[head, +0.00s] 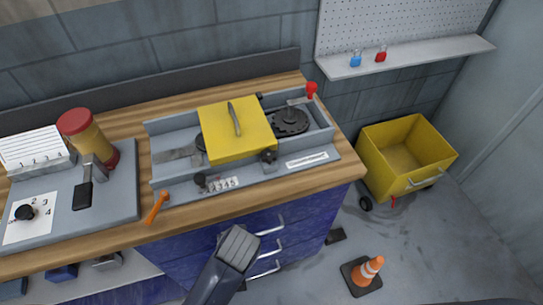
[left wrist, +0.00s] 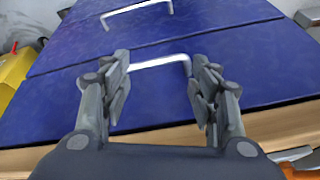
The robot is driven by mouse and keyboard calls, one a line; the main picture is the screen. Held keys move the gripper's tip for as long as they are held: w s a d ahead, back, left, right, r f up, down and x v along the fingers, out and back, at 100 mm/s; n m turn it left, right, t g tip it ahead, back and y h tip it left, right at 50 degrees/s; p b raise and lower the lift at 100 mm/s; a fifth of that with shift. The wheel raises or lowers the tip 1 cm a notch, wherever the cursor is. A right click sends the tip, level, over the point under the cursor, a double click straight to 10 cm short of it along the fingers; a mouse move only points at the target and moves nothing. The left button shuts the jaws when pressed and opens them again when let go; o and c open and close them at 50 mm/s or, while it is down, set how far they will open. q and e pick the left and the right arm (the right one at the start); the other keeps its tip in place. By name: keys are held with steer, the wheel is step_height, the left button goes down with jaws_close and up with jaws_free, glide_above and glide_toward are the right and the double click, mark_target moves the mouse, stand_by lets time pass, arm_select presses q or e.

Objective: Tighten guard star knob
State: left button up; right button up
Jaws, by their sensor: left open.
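The yellow guard (head: 225,143) with a grey handle sits over the grey runout fixture (head: 162,170) on the bench. A dark knob (head: 268,157), which looks like the guard's star knob, is at the guard's front right corner. Its tightness cannot be told. My left gripper (head: 238,245) is in front of the bench, below and apart from the knobs. In the left wrist view it (left wrist: 160,85) is open and empty, facing blue drawers. My right gripper is not in view.
An orange-handled tool (head: 156,207) lies near the wooden bench's (head: 300,190) front edge. The blue drawers (head: 195,250) have protruding handles. A red-capped yellow container (head: 88,137) stands left. A yellow bin (head: 375,160) and an orange cone (head: 367,272) are right of the bench.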

arm_select(q)
steer(key=w+d+r+n+t+y, duration=0.2)
steer(key=w+d+r+t, duration=0.1)
steer(key=w+d+r, duration=0.4)
steer(key=n+t+y, duration=0.2)
steer(key=t, duration=0.3)
glide_toward(270, 157)
steer(key=p+x, duration=0.3)
steer(key=x, duration=0.3)
steer(key=shift+w+a, duration=0.15)
steer(key=shift+w, duration=0.15)
steer(key=shift+w+a+f+p, duration=0.2)
steer(key=shift+w+f+p, duration=0.2)
steer(key=shift+w, duration=0.2)
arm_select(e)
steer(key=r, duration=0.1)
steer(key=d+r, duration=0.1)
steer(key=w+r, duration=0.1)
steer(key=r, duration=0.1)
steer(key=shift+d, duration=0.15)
arm_select(q)
steer(key=shift+c, duration=0.5)
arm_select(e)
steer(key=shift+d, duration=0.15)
arm_select(q)
steer(key=c, duration=1)
